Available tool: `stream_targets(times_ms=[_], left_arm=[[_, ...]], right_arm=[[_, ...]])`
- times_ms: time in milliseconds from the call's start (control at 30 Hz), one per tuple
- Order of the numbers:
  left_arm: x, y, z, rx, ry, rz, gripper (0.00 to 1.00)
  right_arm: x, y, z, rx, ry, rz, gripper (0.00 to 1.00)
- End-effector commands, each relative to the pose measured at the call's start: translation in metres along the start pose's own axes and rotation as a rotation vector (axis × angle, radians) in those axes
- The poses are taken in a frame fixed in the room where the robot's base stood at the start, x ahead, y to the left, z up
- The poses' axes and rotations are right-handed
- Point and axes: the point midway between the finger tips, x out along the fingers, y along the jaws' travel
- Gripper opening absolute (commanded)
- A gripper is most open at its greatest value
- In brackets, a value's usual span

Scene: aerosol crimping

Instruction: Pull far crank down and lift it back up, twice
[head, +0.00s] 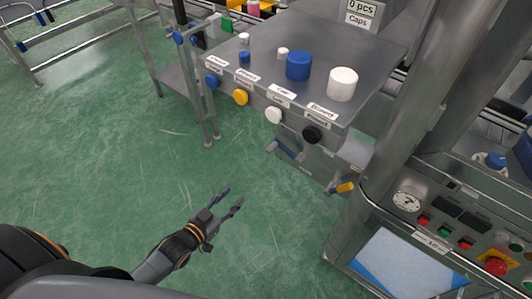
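A crank with a blue handle (287,149) sticks out below the front edge of the steel machine table. A second, nearer lever with a yellow grip (345,187) sits lower and to the right, beside the steel column. The blue-handled one is the farther of these two. My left gripper (231,202) is over the green floor, in front of the machine and to the lower left of both handles. Its two fingers are apart with nothing between them, and it touches neither handle. My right gripper is not in view.
The table front carries blue, yellow (240,97), white and black knobs. Blue (298,66) and white (342,84) caps stand on top. A control panel with a gauge (409,200) and red emergency button (496,266) is at lower right. The floor (130,150) at left is clear.

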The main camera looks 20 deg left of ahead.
Motion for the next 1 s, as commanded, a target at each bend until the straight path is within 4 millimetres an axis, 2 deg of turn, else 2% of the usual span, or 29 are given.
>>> stream_targets(times_ms=[33,100,200,333,433,800,1000], left_arm=[[0.001,0.004,-0.027,0.004,0.074,0.024,0.40],[0.001,0.009,-0.058,0.002,0.149,0.047,0.40],[-0.001,0.014,-0.084,-0.002,0.210,0.067,0.40],[0.004,0.016,-0.094,-0.004,0.230,0.072,0.40],[0.018,0.017,-0.098,-0.003,0.231,0.072,0.40],[0.094,0.022,-0.115,-0.003,0.228,0.071,0.40],[0.121,0.024,-0.120,-0.003,0.226,0.071,0.40]], right_arm=[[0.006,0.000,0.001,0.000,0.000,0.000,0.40],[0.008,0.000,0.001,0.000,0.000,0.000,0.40],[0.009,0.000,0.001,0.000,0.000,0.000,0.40],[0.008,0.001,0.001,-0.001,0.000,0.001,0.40],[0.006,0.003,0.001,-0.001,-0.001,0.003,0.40],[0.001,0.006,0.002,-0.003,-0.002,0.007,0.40],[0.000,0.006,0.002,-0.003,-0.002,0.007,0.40]])
